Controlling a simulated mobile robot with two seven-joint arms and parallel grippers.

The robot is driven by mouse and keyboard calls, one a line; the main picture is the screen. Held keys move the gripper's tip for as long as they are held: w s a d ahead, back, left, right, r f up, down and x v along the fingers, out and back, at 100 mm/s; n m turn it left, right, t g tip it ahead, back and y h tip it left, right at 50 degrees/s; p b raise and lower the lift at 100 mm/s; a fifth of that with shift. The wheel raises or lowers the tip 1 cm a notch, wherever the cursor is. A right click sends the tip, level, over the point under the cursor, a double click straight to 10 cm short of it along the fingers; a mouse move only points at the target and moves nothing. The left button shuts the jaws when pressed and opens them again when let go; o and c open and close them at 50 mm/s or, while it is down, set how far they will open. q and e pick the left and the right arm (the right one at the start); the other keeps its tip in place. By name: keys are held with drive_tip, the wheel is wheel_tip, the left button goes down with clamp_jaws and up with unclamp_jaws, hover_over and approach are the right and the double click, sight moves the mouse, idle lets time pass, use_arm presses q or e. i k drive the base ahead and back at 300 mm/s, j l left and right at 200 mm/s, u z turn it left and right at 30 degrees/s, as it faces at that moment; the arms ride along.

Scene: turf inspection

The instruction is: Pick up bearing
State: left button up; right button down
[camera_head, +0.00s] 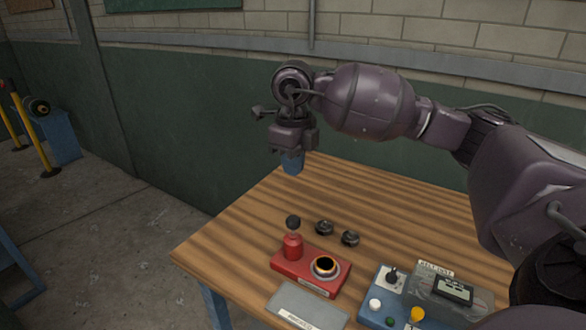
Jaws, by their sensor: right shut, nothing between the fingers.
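A round ring with a pale rim and dark centre (325,266), which looks like a bearing, sits on a red base (299,280) on the wooden table. Two small dark round parts (324,227) lie on the table behind the base; I cannot tell whether these are bearings too. My right gripper (291,165) points down above the table's far left edge, well above and behind the red base. Its blue-tipped fingers are shut with nothing between them. My left gripper is out of view.
A red upright piece with a dark knob (293,246) stands on the red base's left. A grey labelled plate (307,306) and a blue tester box with knobs and display (380,310) are at the front. The wooden table (225,245) is bare at left. A wall stands behind.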

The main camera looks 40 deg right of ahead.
sight(325, 266)
drive_tip(key=z, duration=1.3)
drive_tip(key=k+l+u, duration=0.15)
drive_tip(key=u, duration=0.3)
drive_tip(key=k+l+u, duration=0.1)
drive_tip(key=u, duration=0.3)
drive_tip(key=k+u, duration=0.25)
drive_tip(key=u, duration=0.2)
